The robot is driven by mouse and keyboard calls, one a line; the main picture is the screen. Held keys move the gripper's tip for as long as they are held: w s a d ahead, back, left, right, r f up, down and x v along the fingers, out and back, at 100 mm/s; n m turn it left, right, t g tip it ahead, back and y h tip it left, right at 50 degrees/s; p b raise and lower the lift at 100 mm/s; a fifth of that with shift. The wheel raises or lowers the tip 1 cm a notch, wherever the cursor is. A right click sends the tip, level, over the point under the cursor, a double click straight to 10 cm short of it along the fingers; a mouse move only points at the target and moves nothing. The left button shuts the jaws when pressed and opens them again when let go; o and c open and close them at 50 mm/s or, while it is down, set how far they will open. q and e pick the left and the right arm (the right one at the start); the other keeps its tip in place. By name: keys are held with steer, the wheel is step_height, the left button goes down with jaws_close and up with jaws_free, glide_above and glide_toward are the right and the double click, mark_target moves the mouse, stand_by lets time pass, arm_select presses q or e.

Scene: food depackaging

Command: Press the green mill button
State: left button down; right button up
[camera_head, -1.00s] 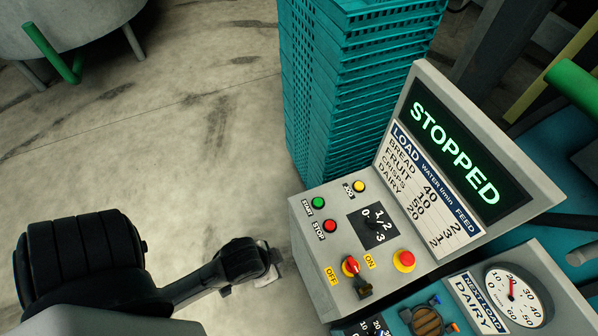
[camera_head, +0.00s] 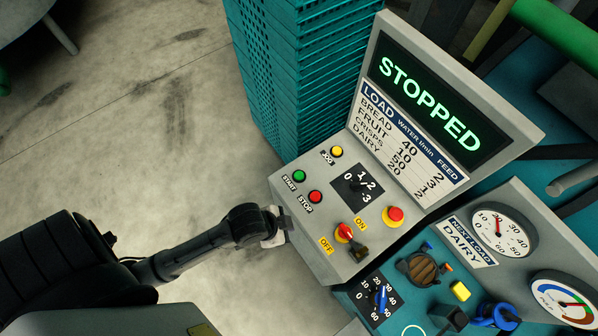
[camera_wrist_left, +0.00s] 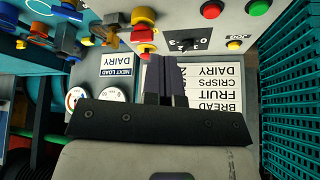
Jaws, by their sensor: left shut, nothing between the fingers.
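The green START button (camera_head: 299,175) is on the sloped face of a grey control box (camera_head: 310,235), at its upper left. The red STOP button (camera_head: 316,196) is beside it. A tilted screen (camera_head: 430,105) above reads STOPPED. My left gripper (camera_head: 281,226) is shut and empty, by the box's left edge, below and left of the green button in the picture. I cannot tell if it touches the box. In the left wrist view the green button (camera_wrist_left: 259,7) is at the top edge, and my left gripper (camera_wrist_left: 166,75) points toward the panel. My right gripper is not in view.
A yellow JOG button (camera_head: 336,151), a black selector (camera_head: 358,188), a red emergency knob (camera_head: 394,215) and a red ON/OFF switch (camera_head: 346,232) share the panel. A teal crate stack (camera_head: 290,75) stands behind. A second panel (camera_head: 490,260) adjoins at right. Open floor (camera_head: 140,130) lies left.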

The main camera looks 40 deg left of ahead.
arm_select(q)
steer(key=w+f+m+h, duration=0.2)
steer(key=w+f+m, duration=0.25)
steer(key=w, duration=0.35)
steer(key=m+t+b, duration=0.2)
steer(key=m, duration=0.3)
glide_above(299, 176)
steer(key=f, duration=0.2)
steer(key=shift+s+r+h, duration=0.1)
steer(key=shift+r+h, duration=0.15)
steer(key=shift+h, duration=0.15)
steer(key=shift+f+b, duration=0.15)
steer(key=shift+b, duration=0.15)
step_height(299, 176, down, 7)
steer(key=b, duration=0.5)
steer(key=shift+f+b, duration=0.75)
steer(key=shift+b, duration=0.25)
